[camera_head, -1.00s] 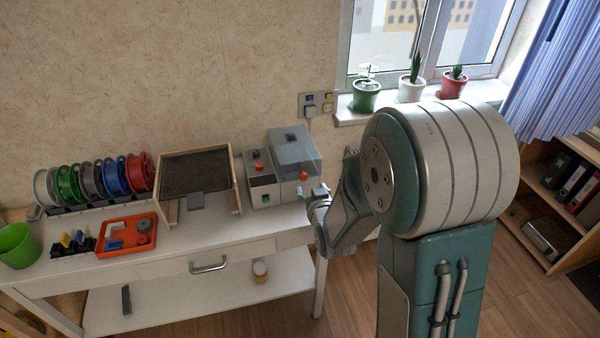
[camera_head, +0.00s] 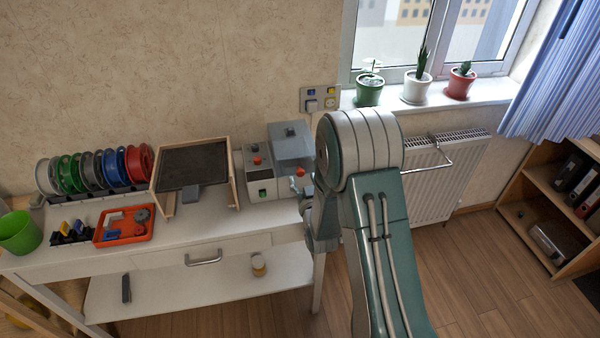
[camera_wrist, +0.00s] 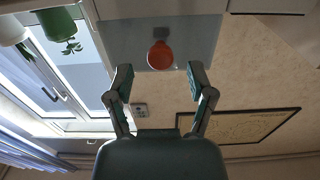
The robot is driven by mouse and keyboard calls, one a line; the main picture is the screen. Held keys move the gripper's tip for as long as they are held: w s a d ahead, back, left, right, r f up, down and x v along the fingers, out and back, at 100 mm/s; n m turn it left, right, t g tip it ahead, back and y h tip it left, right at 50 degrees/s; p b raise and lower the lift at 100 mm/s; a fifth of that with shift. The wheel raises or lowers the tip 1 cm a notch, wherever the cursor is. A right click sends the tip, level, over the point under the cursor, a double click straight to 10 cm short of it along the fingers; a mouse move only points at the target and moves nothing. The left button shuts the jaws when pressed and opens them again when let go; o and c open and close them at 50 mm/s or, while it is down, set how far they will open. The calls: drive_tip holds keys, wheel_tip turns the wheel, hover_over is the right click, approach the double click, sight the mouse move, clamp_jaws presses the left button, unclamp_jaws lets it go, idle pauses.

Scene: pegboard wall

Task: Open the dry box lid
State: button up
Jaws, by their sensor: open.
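The dry box (camera_head: 262,188) stands at the right end of the white table, a pale unit with a translucent grey lid (camera_head: 291,146) on its right part. The lid looks shut. A red knob (camera_head: 300,171) is at the lid's front. In the wrist view, the lid (camera_wrist: 195,40) fills the top middle and the red knob (camera_wrist: 160,56) shows against it. My gripper (camera_wrist: 160,74) is open and empty, with a fingertip to either side of the knob in the picture. I cannot tell whether it touches. My arm mostly hides the gripper in the head view.
A framed dark-topped stand (camera_head: 193,165) is left of the box. Spools (camera_head: 100,171), an orange tray (camera_head: 124,226) and a green cup (camera_head: 18,232) lie farther left. Potted plants (camera_head: 416,88) stand on the windowsill above a radiator (camera_head: 440,180).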

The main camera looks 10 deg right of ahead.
sight(301, 173)
drive_tip(key=shift+w+d, duration=0.15)
drive_tip(key=shift+w, duration=1.1)
drive_tip(key=shift+w+a, duration=0.2)
drive_tip(key=shift+w, duration=0.2)
clamp_jaws()
drive_tip(key=shift+r, duration=0.2)
